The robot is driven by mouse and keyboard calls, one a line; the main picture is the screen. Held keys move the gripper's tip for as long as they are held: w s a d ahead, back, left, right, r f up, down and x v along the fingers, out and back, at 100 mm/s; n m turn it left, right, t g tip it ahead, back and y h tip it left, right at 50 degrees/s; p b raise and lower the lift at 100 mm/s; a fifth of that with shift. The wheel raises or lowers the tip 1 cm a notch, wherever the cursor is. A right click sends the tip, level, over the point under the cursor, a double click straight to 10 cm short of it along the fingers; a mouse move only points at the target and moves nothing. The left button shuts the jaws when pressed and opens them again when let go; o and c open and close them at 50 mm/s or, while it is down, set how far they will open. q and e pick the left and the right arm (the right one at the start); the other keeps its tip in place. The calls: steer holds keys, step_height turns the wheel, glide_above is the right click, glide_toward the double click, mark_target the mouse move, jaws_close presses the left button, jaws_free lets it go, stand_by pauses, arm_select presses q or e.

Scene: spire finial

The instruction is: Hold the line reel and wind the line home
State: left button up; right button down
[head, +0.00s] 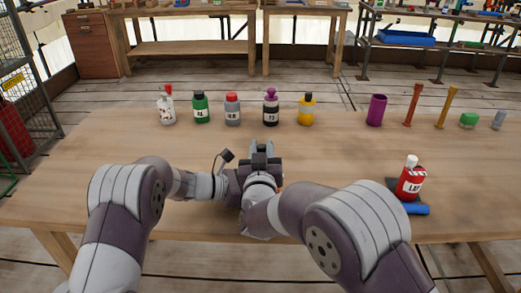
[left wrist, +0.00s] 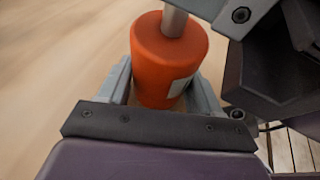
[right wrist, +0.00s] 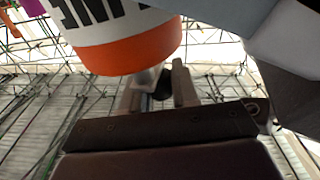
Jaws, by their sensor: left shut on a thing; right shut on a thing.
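The line reel (left wrist: 172,58) shows in the left wrist view as an orange cylinder with a pale label and a grey shaft from its top. My left gripper (left wrist: 162,90) is shut around its orange body, a finger on each side. In the right wrist view the reel (right wrist: 130,50) shows a white band with dark lettering above an orange band. My right gripper (right wrist: 158,88) is shut on a small part beside the reel, apparently its crank knob, mostly hidden between the fingers. In the head view my right gripper (head: 262,152) is over the table's front middle; the arms hide the reel there.
On the wooden table (head: 130,150), several bottles stand in a back row, including a green one (head: 200,108) and a yellow one (head: 306,109). A purple cup (head: 376,110) stands right of them. A red bottle (head: 410,182) and a blue cylinder (head: 408,210) are at the right front.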

steer(key=shift+h, duration=0.5)
steer(key=c, duration=0.9)
jaws_free()
steer(key=shift+s, duration=0.1)
steer(key=s, duration=0.8)
steer(key=s+f, duration=0.1)
steer(key=s, duration=0.2)
steer(key=shift+s+a, duration=0.2)
steer(key=shift+s, duration=0.2)
steer(key=shift+r, duration=0.1)
steer(key=shift+c, duration=0.3)
